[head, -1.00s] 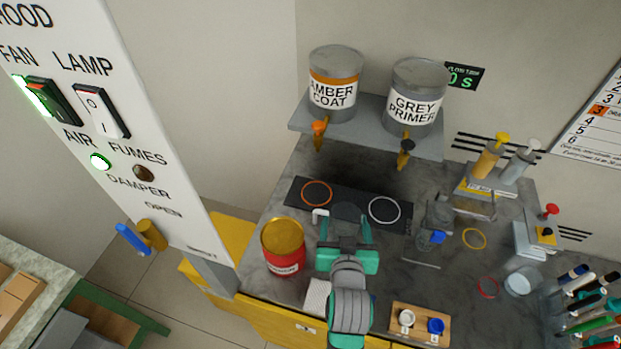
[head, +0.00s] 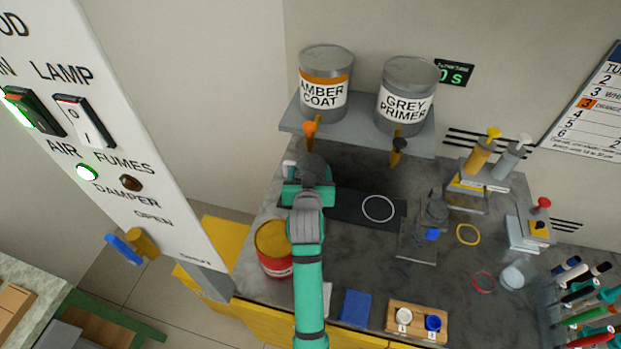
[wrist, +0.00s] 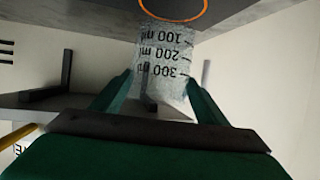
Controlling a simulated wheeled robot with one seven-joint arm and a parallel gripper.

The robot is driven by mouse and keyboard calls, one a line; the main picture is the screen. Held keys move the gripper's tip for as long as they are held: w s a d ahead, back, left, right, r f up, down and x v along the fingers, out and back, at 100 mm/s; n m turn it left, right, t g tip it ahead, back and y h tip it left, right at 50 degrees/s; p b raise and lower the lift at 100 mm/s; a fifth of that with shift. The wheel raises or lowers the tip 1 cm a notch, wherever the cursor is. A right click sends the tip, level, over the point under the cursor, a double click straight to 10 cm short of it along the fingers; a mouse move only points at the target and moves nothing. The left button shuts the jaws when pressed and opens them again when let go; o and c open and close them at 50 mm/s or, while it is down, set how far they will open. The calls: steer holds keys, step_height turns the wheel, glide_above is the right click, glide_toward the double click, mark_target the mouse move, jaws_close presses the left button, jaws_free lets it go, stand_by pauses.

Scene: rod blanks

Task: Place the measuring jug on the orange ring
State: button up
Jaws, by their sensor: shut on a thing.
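The clear measuring jug (wrist: 165,62), marked in ml, is between the green fingers of my gripper (wrist: 162,92) in the wrist view, which shows the scene upside down. My gripper is shut on it. The jug's base end overlaps the orange ring (wrist: 204,12) in that view; I cannot tell whether it touches the surface. In the head view my gripper (head: 310,172) is at the left end of the dark mat (head: 345,207), below the amber coat tap. There my arm and gripper hide the orange ring and most of the jug.
A white ring (head: 378,208) is bare to the right. A red tin (head: 274,255) stands near my arm.

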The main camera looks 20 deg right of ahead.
mark_target(310, 171)
steer(key=shift+w+a, duration=0.1)
steer(key=shift+w, duration=0.1)
steer(key=shift+s+f, duration=0.15)
steer(key=shift+f, duration=1.6)
steer(key=shift+f, duration=0.1)
steer(key=o, duration=1.1)
steer(key=shift+s+r, duration=0.1)
steer(key=shift+r, duration=0.1)
steer(key=v, duration=1.1)
steer(key=shift+s+a+r, duration=0.15)
steer(key=shift+s+a, duration=0.05)
steer(key=shift+s, duration=0.1)
